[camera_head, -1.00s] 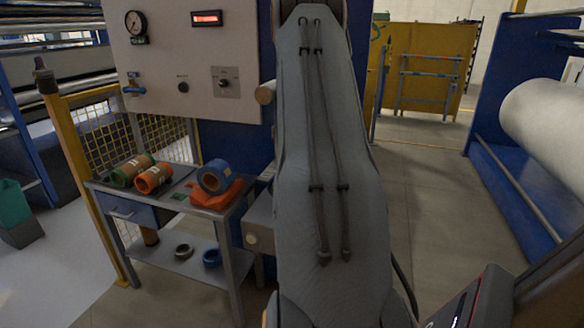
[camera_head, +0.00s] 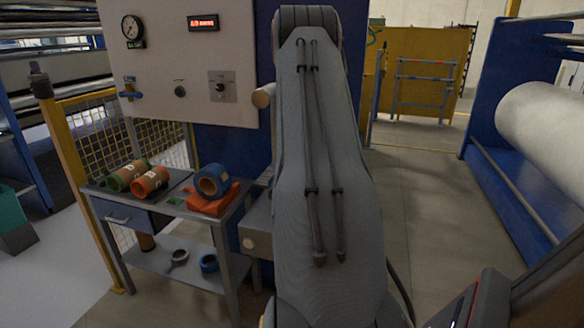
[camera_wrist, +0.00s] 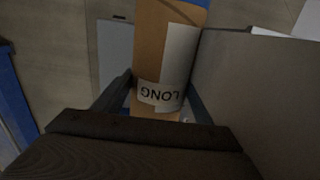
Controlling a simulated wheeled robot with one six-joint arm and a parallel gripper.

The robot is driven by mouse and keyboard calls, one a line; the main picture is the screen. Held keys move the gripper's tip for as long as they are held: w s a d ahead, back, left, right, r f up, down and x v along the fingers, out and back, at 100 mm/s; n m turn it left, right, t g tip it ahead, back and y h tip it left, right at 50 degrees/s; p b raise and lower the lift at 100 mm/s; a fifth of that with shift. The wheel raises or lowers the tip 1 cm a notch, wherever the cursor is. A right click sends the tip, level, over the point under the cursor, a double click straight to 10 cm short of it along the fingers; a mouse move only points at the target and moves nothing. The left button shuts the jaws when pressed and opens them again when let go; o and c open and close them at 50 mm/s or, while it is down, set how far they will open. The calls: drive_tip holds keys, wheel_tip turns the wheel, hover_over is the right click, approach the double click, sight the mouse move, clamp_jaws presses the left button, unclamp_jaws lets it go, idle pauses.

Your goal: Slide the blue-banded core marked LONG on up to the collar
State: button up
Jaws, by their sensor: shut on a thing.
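In the wrist view a long tan cardboard core (camera_wrist: 152,50) lies between the fingers of my gripper (camera_wrist: 158,98). It carries a white label reading LONG (camera_wrist: 160,95), upside down in this view, and a blue band (camera_wrist: 190,3) shows at its far end. My gripper is shut on this core. In the head view my arm hides the gripper and the held core. A tan round stub (camera_head: 263,96) sticks out beside the arm near the panel; I cannot tell what it belongs to. I cannot make out the collar in either view.
A grey bench (camera_head: 230,219) at left holds a green-ended core (camera_head: 124,176), an orange-ended core (camera_head: 150,182) and a blue roll (camera_head: 211,180) on an orange cradle (camera_head: 208,203). A yellow mesh guard (camera_head: 101,137) stands behind. A large white roll (camera_head: 548,130) is at right.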

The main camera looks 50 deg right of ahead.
drive_tip(key=shift+w+d, duration=0.2)
drive_tip(key=shift+d, duration=0.15)
drive_tip(key=o, duration=1.3)
drive_tip(key=shift+o, duration=0.2)
drive_tip(key=shift+r+b, duration=1.35)
drive_tip(key=shift+r, duration=2.55)
drive_tip(key=shift+s+a, duration=0.1)
